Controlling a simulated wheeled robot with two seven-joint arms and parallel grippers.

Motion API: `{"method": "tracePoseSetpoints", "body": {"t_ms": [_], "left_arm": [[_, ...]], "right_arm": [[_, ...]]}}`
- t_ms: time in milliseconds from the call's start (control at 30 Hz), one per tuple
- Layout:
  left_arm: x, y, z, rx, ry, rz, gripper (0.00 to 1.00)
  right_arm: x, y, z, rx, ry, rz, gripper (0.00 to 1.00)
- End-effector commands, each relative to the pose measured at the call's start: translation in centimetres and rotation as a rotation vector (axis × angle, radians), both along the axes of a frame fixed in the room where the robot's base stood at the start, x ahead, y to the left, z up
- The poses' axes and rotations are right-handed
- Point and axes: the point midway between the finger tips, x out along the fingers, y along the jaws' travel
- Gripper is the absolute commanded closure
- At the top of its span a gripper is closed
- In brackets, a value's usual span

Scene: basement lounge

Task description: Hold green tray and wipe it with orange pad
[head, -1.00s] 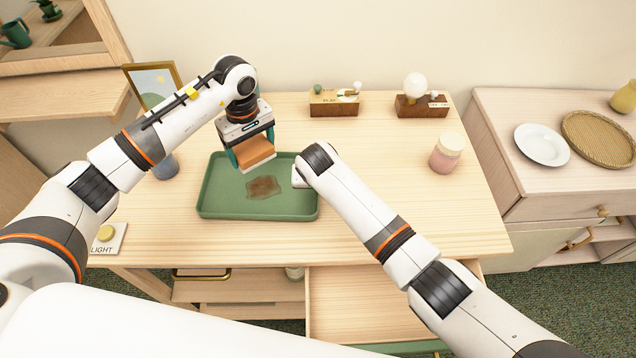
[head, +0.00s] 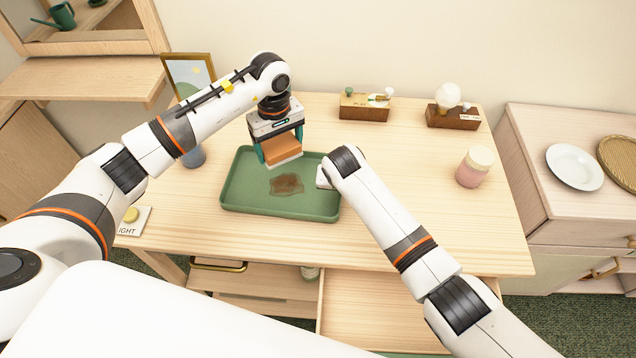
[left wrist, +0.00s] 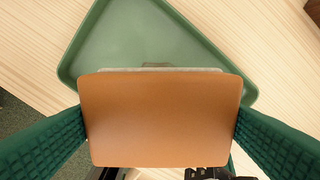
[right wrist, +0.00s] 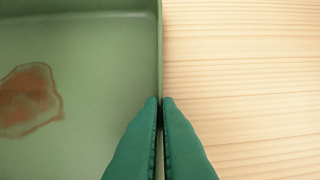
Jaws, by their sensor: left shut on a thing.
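The green tray (head: 240,195) lies on the wooden table, with a brown stain (head: 287,185) on its floor. My left gripper (head: 281,150) is shut on the orange pad (head: 284,148) and holds it over the back part of the tray, behind the stain. In the left wrist view the pad (left wrist: 160,115) sits between both green fingers and hides much of the tray (left wrist: 140,35). My right gripper (right wrist: 160,102) has its fingertips on either side of the tray's side wall (right wrist: 159,50), shut on it. Its fingers are hidden in the head view.
A pink jar (head: 475,167) stands right of the tray. Two small wooden stands (head: 365,106) (head: 453,117) and a picture frame (head: 190,75) are along the back. A light switch (head: 132,220) is at the front left. An open drawer (head: 375,305) is below the table edge.

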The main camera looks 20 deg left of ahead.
Motion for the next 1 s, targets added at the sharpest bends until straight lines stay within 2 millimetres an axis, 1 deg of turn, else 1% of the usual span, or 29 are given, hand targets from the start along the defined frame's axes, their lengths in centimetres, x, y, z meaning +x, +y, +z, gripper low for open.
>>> {"method": "tracePoseSetpoints", "body": {"t_ms": [467, 567, 800, 1000], "left_arm": [[0.0, 0.0, 0.0, 0.000, 0.000, 0.000, 0.37], [0.1, -0.4, -0.6, 0.001, 0.000, -0.003, 0.37], [0.3, -1.6, -3.2, 0.001, 0.000, -0.003, 0.37], [0.3, -1.8, -4.4, 0.001, 0.001, 0.001, 0.37]], "right_arm": [[0.0, 0.0, 0.0, 0.000, 0.000, 0.000, 1.00], [0.0, 0.0, 0.0, 0.000, 0.000, 0.000, 1.00], [0.0, 0.0, 0.0, 0.000, 0.000, 0.000, 1.00], [0.0, 0.0, 0.0, 0.000, 0.000, 0.000, 1.00]]}}
